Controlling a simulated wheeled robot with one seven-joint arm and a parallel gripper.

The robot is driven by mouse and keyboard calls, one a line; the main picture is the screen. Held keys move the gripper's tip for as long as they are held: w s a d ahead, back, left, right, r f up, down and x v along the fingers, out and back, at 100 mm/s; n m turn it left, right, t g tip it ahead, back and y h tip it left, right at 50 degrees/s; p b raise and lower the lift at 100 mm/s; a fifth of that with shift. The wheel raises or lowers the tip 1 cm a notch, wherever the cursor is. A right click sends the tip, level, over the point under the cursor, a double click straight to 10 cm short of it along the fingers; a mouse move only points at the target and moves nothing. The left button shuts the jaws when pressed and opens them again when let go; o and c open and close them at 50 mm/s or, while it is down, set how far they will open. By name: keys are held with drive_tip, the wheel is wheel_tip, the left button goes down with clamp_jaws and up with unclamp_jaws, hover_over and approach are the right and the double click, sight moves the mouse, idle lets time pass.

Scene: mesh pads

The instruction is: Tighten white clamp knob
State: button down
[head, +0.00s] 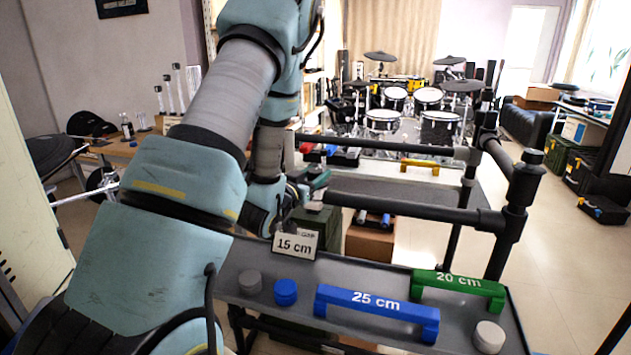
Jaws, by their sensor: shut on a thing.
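A small white-grey round knob (489,337) stands upright at the right front end of the grey tray (455,330). I cannot tell whether it is the clamp knob. A darker grey knob (250,282) and a blue knob (286,291) stand at the tray's left. My arm crosses the left side of the head view, and its wrist comes down behind the near links, left of the "15 cm" sign (295,243).
A blue "25 cm" bar (376,312) and a green "20 cm" bar (459,288) lie on the tray. Black tube rails (415,209) with a right-hand post (519,205) stand behind it. A brown box (370,242) sits below the rails. Open floor lies at right.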

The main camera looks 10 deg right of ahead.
drive_tip(key=shift+m+g+h, duration=0.3)
drive_tip(key=shift+c, duration=1.5)
unclamp_jaws()
drive_tip(key=shift+s+a, duration=0.25)
drive_tip(key=shift+a, duration=0.05)
drive_tip(key=p+v, duration=0.7)
drive_tip(key=v, duration=0.3)
drive_tip(key=shift+s, duration=0.1)
